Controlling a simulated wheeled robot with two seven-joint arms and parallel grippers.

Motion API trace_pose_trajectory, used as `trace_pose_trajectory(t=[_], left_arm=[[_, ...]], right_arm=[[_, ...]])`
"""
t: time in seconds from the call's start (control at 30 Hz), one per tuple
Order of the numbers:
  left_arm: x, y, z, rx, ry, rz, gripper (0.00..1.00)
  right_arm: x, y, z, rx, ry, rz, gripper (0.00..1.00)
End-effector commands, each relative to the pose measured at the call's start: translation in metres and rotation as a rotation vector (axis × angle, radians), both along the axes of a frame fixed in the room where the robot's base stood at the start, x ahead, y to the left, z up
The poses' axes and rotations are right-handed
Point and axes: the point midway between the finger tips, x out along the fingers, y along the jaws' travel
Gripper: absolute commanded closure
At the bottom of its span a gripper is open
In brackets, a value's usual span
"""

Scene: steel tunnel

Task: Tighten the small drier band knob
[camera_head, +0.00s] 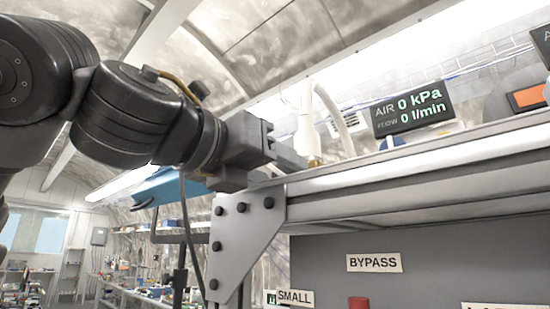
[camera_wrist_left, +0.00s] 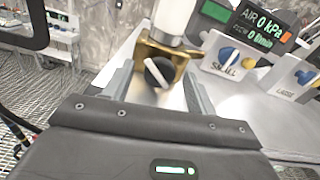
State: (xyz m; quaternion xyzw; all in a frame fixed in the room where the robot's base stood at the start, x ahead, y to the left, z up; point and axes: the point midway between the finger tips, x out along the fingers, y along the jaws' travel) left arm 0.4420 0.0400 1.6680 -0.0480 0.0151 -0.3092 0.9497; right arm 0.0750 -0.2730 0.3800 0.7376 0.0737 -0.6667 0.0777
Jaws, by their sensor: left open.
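A black round knob (camera_wrist_left: 158,72) with a white bar across its face sits on a brass band (camera_wrist_left: 172,52) at the foot of a white cylinder (camera_wrist_left: 176,16). In the head view the white cylinder (camera_head: 308,125) stands above the bench edge, and the knob is hidden. My left gripper (camera_wrist_left: 158,90) is open in the left wrist view. Its two fingers lie left and right of the knob. I cannot tell whether they touch it. In the head view my left gripper (camera_head: 290,158) reaches over the bench edge beside the cylinder. My right gripper is not in view.
A panel with a blue knob marked SMALL (camera_wrist_left: 228,56) and another marked LARGE (camera_wrist_left: 305,77) stand to the right. An air display (camera_head: 413,108) reads 0 kPa and 0 l/min. A metal bench rail (camera_head: 420,170) and corner plate (camera_head: 240,240) lie below my arm.

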Motion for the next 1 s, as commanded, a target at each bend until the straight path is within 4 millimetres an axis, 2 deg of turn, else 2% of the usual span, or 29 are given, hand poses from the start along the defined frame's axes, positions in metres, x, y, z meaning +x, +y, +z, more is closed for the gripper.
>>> trace_pose_trajectory(t=[0.4,0.73,0.87,1.0], left_arm=[[0.007,-0.005,-0.001,0.000,0.000,0.001,0.44],[0.006,-0.005,-0.001,0.000,0.000,0.001,0.88],[0.007,-0.004,0.002,0.032,-0.023,0.001,0.88],[0.006,-0.005,0.005,0.187,-0.135,0.002,0.88]], right_arm=[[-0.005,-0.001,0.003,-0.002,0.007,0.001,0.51],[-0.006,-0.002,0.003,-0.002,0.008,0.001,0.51],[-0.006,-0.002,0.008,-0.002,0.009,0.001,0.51],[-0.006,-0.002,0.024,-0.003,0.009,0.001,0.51]])
